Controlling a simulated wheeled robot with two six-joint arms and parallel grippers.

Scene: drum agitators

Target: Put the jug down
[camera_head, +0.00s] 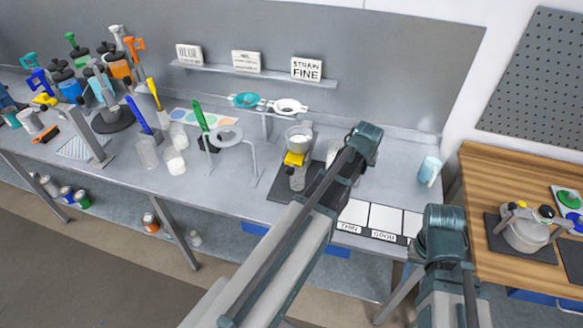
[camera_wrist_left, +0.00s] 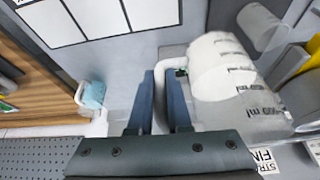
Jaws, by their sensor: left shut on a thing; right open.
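The jug (camera_wrist_left: 218,62) is a whitish, see-through vessel with dark volume marks. Its handle is between the fingers of my left gripper (camera_wrist_left: 162,88), which is shut on it. In the head view only a pale part of the jug (camera_head: 332,150) shows beside my left arm, which hides the rest and the left fingers. I cannot tell whether the jug's base touches the bench. My right gripper (camera_head: 446,218) is over the gap between the bench and the wooden table, holding nothing I can see. Its fingertips are not clear.
White squares (camera_head: 386,217) labelled THIN and GOOD lie at the bench's front right. A dark mat (camera_head: 283,188) bears a cup and yellow-topped stand (camera_head: 295,158). Beakers (camera_head: 174,162) stand left. A bluish-white container (camera_head: 429,171) stands right, with clear bench around it.

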